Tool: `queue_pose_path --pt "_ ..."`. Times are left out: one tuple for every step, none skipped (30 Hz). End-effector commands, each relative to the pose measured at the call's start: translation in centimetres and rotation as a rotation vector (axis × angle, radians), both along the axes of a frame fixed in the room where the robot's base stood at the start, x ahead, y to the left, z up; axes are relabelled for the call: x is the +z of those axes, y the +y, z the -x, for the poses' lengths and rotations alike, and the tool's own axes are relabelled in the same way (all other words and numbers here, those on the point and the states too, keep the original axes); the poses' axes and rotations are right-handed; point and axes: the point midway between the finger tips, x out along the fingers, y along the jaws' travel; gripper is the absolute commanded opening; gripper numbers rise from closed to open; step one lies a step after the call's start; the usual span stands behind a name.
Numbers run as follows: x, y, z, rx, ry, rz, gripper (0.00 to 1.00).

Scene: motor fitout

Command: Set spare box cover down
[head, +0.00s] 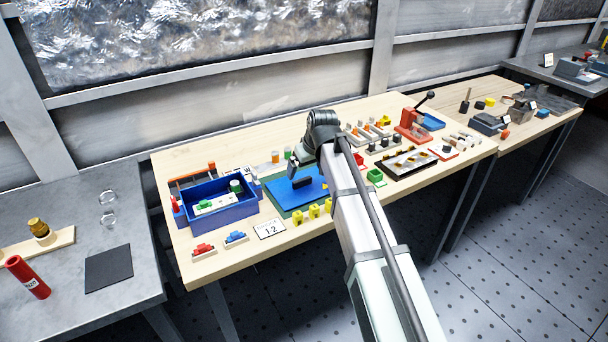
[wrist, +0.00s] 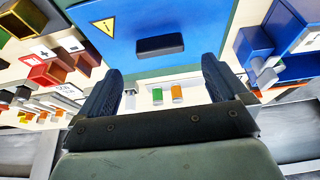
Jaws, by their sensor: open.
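The blue cover (head: 283,196) with a dark handle (head: 303,182) lies flat on a green mat (head: 272,204) in the middle of the bench. In the wrist view the cover (wrist: 205,22) fills the top centre, with a yellow warning triangle and its black handle (wrist: 160,45). My gripper (wrist: 161,70) is open and empty, its two dark fingers apart on either side below the handle in the picture. The handle is clear of both fingers. My arm hides part of the bench right of the cover in the head view.
A blue open box (head: 225,215) holding a white and a green part stands left of the cover. Yellow blocks (head: 313,211) and a 12 sign (head: 269,229) sit along the front. Orange and green cylinders (wrist: 177,94) stand near the mat. Trays and a red press (head: 412,124) crowd the right.

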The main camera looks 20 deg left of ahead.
Motion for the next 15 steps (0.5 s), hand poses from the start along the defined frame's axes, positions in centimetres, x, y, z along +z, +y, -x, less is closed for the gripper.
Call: queue_pose_path --pt "0.9 -0.3 0.3 0.0 -0.002 -0.001 1.0" --pt "1.4 -0.4 0.4 0.0 -0.003 -0.001 1.0" --pt "2.0 -0.6 0.6 0.0 -0.002 -0.001 1.0" --pt "2.4 -0.7 0.7 0.0 -0.001 -0.001 1.0" --pt "2.9 -0.9 0.9 0.0 -0.002 -0.001 1.0" --pt "3.4 -1.0 1.0 0.0 -0.002 -0.001 1.0" --pt "3.8 -1.1 1.1 0.0 -0.002 -0.001 1.0" --pt "4.2 -1.2 1.2 0.0 -0.001 -0.001 1.0" --pt "4.5 -1.3 1.4 0.0 -0.001 -0.001 1.0" --pt "4.8 -1.4 1.4 0.0 -0.001 -0.001 1.0" --pt "5.1 -1.5 1.5 0.0 -0.001 -0.001 1.0" --pt "5.4 -1.6 1.6 0.0 -0.001 -0.001 1.0" --pt "5.6 -1.6 1.7 0.0 -0.001 -0.001 1.0" --pt "5.8 -1.7 1.7 0.0 -0.001 -0.001 1.0" --pt "6.0 -1.7 1.8 0.0 0.0 0.0 1.0"
